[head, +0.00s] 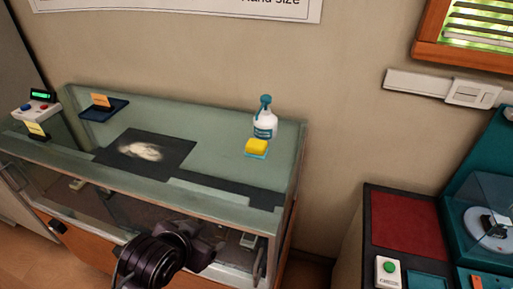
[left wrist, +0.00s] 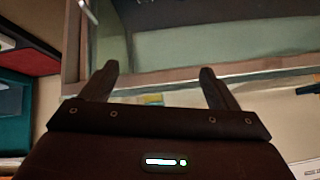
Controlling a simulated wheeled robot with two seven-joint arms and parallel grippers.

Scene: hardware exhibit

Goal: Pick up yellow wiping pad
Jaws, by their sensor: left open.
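The yellow wiping pad (head: 256,146) lies on the glass-walled display case's top, toward its right end, with a light blue layer under the yellow. It sits just in front of a white spray bottle (head: 264,122) with a teal top. My left gripper (head: 203,245) is in front of the case, lower and nearer than the pad, and apart from it. In the left wrist view its two fingers (left wrist: 158,71) are spread with nothing held between them. A small yellowish patch shows behind them there; I cannot tell what it is. My right gripper is not in view.
The display case (head: 215,190) has a raised rim and front edge. A dark mat (head: 175,145) with a pale patch, a blue tray (head: 104,110) and a small button device (head: 36,105) are to the left. A red-topped stand (head: 405,225) is at right.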

